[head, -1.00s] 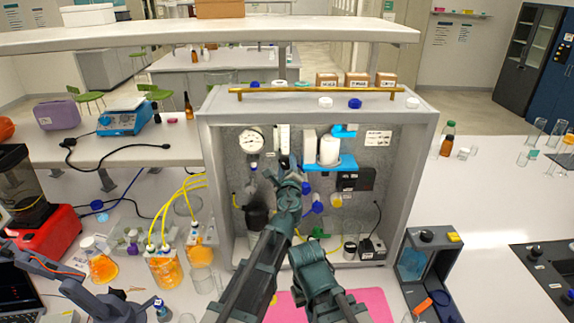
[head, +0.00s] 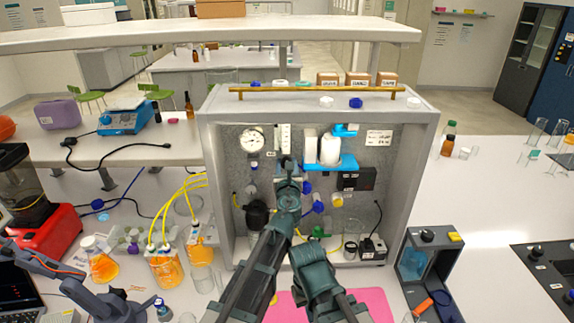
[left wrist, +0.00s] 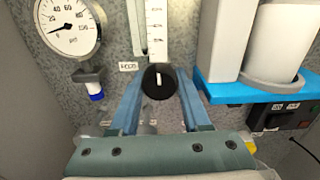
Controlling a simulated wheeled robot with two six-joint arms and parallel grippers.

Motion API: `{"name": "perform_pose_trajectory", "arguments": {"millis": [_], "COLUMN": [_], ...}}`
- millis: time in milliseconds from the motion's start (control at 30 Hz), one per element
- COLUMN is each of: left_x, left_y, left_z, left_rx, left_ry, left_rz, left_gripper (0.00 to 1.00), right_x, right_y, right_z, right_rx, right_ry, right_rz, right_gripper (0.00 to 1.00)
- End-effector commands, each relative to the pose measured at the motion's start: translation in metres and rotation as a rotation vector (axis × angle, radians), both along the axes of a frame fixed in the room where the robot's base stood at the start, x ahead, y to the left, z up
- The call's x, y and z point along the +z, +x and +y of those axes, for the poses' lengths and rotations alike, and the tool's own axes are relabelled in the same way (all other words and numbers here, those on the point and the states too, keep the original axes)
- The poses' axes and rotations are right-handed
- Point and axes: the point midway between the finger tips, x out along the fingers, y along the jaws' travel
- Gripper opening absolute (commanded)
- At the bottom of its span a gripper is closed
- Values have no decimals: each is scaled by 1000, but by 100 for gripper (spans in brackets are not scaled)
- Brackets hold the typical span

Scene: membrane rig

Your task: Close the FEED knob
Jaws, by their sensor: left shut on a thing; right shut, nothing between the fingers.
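The FEED knob (left wrist: 160,80) is round and black with a short white mark, which stands nearly upright in the left wrist view. A small label (left wrist: 128,66) sits at its upper left on the grey panel. My left gripper (left wrist: 159,98) has one finger on each side of the knob and is shut on it. In the head view my left gripper (head: 287,168) reaches into the cabinet and hides the knob. My right gripper (head: 309,248) is lower, in front of the cabinet, shut and empty; its fingertips are hard to make out.
A round gauge (left wrist: 67,26) is left of the knob. A blue bracket (left wrist: 250,88) with white cylinders is close on the right. The cabinet's side walls (head: 408,190) bound the space. A pink mat (head: 372,303) lies in front.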

Motion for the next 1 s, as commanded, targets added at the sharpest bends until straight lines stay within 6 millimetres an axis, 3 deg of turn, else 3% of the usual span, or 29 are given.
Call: {"name": "perform_pose_trajectory", "arguments": {"millis": [700,733,867,1000], "left_x": [0,0,0,0], "left_y": [-1,-1,-1,0], "left_z": [0,0,0,0], "left_rx": [0,0,0,0], "left_ry": [63,63,62,62], "left_rz": [2,2,2,2], "left_gripper": [0,52,74,74], "right_x": [0,0,0,0], "right_y": [0,0,0,0], "right_z": [0,0,0,0], "right_rx": [0,0,0,0], "right_ry": [0,0,0,0], "right_rz": [0,0,0,0], "right_gripper": [0,0,0,0]}}
